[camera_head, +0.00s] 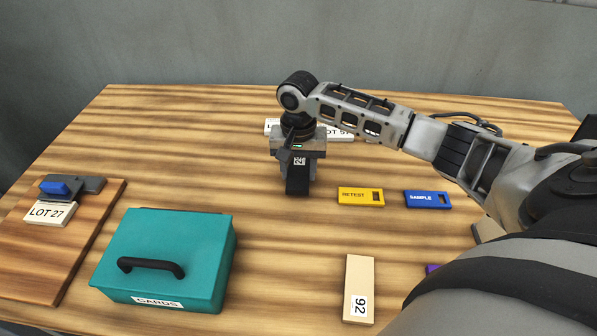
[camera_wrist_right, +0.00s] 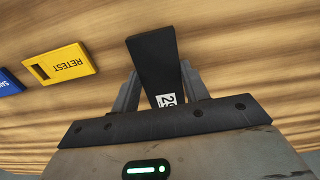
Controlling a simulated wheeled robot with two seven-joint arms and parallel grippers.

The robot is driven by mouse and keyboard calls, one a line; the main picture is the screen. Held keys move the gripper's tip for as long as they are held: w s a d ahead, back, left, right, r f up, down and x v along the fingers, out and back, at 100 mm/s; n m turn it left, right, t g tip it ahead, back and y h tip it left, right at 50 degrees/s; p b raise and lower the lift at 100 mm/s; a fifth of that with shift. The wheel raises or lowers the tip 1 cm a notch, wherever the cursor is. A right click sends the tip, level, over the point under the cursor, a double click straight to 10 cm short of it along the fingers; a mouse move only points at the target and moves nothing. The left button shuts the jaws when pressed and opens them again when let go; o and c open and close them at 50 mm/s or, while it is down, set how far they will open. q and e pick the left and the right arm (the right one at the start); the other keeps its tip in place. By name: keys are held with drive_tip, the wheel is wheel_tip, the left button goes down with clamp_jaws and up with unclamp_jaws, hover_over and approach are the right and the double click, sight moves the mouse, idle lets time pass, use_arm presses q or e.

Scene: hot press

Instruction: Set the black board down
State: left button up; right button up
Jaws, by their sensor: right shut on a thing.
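The black board (camera_head: 298,183) hangs upright below my right gripper (camera_head: 297,157) in the head view, near the middle of the wooden table (camera_head: 250,190). A small white label with a number shows on its upper part. In the right wrist view, the black board (camera_wrist_right: 152,58) stands between the two grey fingers of my right gripper (camera_wrist_right: 161,88), which is shut on it. I cannot tell whether its lower end touches the table. My left gripper is not in view.
A yellow RETEST tag (camera_head: 358,196) and a blue SAMPLE tag (camera_head: 427,199) lie right of the board. A beige block (camera_head: 359,280) and a teal CARDS box (camera_head: 170,250) are nearer. A wooden board (camera_head: 85,235) bears a LOT 27 block. Pale labelled blocks (camera_head: 340,133) lie behind.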

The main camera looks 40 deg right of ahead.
drive_tip(key=shift+f, duration=0.7)
drive_tip(key=shift+f, duration=0.15)
drive_tip(key=o, duration=1.1)
drive_tip(key=shift+c, duration=0.2)
